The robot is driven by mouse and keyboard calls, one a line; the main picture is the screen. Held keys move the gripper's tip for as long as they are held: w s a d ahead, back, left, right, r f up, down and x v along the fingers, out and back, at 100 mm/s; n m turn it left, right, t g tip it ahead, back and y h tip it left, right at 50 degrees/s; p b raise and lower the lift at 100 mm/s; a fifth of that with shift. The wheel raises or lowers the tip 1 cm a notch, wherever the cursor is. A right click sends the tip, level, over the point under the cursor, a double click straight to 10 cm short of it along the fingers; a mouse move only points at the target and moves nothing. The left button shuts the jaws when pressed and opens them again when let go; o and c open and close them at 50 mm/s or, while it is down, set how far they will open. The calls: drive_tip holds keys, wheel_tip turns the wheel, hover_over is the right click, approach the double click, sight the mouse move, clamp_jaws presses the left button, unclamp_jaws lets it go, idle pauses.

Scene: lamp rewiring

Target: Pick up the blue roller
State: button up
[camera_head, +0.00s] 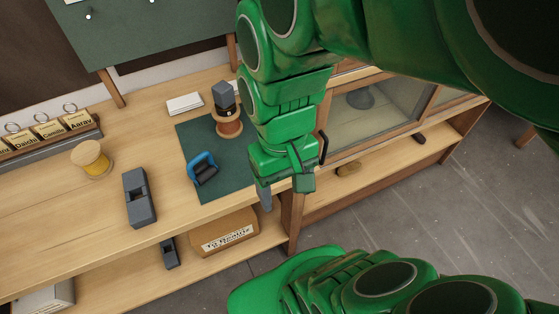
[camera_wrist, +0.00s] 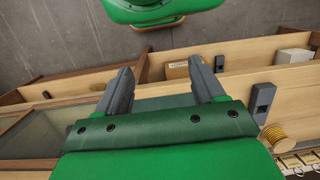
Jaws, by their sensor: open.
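The blue roller (camera_head: 202,168) lies on the dark green mat (camera_head: 222,183) on the wooden bench, near the mat's left side. It has a bright blue curved frame and a dark body. My gripper (camera_head: 265,199) is to the right of the roller, by the bench's front edge, apart from it and pointing downward. In the wrist view my gripper (camera_wrist: 161,66) has its two grey fingers spread with nothing between them. I cannot make out the roller in the wrist view.
A copper-coloured spool (camera_head: 229,125) with a grey block stands behind the roller. A slotted grey block (camera_head: 139,198), a yellow spool (camera_head: 92,159) and name tags (camera_head: 48,127) are to the left. A labelled brown package (camera_head: 222,234) sits on the lower shelf.

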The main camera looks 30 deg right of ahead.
sight(211, 166)
drive_tip(key=shift+w+d+r, duration=0.15)
drive_tip(key=shift+d+r, duration=0.15)
drive_tip(key=shift+d, duration=0.35)
drive_tip(key=w+a+f+m+y, duration=0.1)
drive_tip(key=w+f+m+y, duration=0.3)
drive_tip(key=w, duration=0.1)
drive_tip(key=w+a+f+m+y, duration=0.1)
drive_tip(key=w+f+m+y, duration=0.4)
drive_tip(key=w+a+f+m+t+y, duration=0.1)
drive_tip(key=w+f+m+y, duration=0.3)
drive_tip(key=w+f, duration=0.1)
drive_tip(key=shift+w+a+m, duration=0.25)
drive_tip(key=shift+w+m, duration=0.05)
drive_tip(key=shift+w, duration=0.1)
drive_tip(key=w+m+y, duration=0.1)
drive_tip(key=w+f+m+t+y, duration=0.1)
drive_tip(key=w+m+t+y, duration=0.1)
drive_tip(key=w, duration=0.1)
drive_tip(key=shift+a+f+m, duration=0.15)
drive_tip(key=shift+f+m, duration=0.2)
drive_tip(key=shift+m, duration=0.05)
drive_tip(key=shift+w+d+f+m+t+y, duration=0.15)
drive_tip(key=shift+w+f+m+t+y, duration=0.15)
drive_tip(key=shift+w+f+m+t, duration=0.35)
drive_tip(key=shift+w+d+f+m+t+y, duration=0.15)
drive_tip(key=shift+w+f+m+t+y, duration=0.15)
drive_tip(key=shift+w+m+t, duration=0.55)
drive_tip(key=shift+x, duration=3.9)
drive_tip(key=shift+w+r, duration=0.1)
drive_tip(key=shift+r, duration=0.05)
